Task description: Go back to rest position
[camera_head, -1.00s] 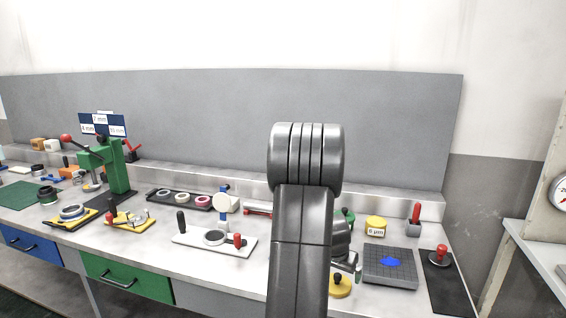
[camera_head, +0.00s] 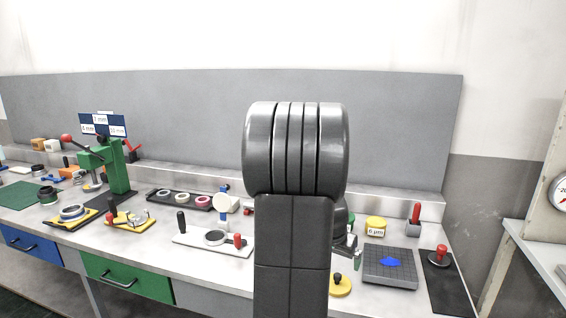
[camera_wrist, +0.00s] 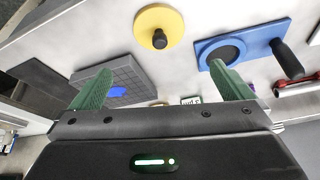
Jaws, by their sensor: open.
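My gripper (camera_wrist: 165,90) is open and empty in the wrist view, its two green fingers spread wide above the bench. In the head view my arm stands upright at the middle and hides most of the gripper. In the wrist view a yellow disc with a black knob (camera_wrist: 158,25) lies beyond the fingers; it also shows in the head view (camera_head: 341,287). A blue plate with a dark round recess and a black handle (camera_wrist: 240,43) lies to the right in the wrist view. No finger visibly touches anything.
A grey grid plate with a blue patch (camera_head: 389,280) and a black mat with a red knob (camera_head: 446,283) are at the bench's right. A yellow container (camera_head: 376,225) stands behind. A green press (camera_head: 116,165) stands at left. A white base with handles (camera_head: 190,240) is left of my arm.

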